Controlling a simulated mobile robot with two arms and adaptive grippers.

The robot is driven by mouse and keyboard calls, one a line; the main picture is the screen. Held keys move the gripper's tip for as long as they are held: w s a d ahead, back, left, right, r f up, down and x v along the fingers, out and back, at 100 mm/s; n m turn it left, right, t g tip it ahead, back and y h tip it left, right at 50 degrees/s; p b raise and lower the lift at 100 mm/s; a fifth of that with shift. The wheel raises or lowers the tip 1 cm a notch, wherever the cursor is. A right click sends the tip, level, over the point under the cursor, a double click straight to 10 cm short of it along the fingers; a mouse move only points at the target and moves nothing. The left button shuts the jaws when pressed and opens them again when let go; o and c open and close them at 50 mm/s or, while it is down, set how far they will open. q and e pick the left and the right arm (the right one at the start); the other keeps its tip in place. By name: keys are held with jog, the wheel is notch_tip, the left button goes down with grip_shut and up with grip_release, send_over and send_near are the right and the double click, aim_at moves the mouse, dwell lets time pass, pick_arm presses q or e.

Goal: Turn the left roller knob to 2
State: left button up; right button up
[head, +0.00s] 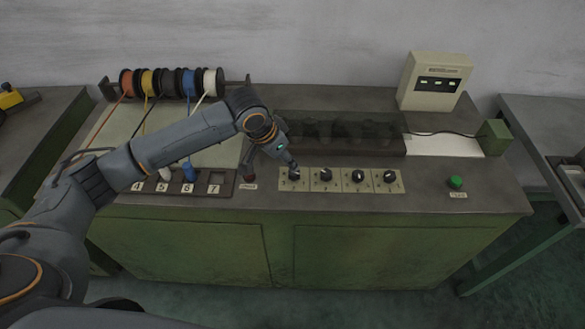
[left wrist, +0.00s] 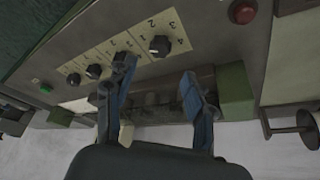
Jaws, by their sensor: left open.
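The left roller knob (head: 294,175) is the leftmost of a row of black knobs on pale numbered plates at the table's front. My left gripper (head: 290,162) is right at it, at the back side of the plate, partly covering it. In the left wrist view the same knob (left wrist: 159,46) sits just past the fingertips, with the two blue-grey fingers of my left gripper (left wrist: 157,70) spread apart and nothing between them. Numbers show around the knob, but its pointer is too small to read. My right gripper is not in view.
Other knobs (head: 358,176) stand close to the right. A dark translucent cover (head: 340,130) lies behind them. A red button (left wrist: 243,12) is beside the left knob, and a green button (head: 455,182) is far right. Wire spools (head: 168,83) stand at the back left.

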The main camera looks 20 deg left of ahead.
pick_arm(q)
jog(key=x, duration=0.8)
jog(key=shift+w+f+p, duration=0.1)
jog(key=shift+f+p, duration=0.05)
jog(key=shift+p, duration=0.25)
grip_shut()
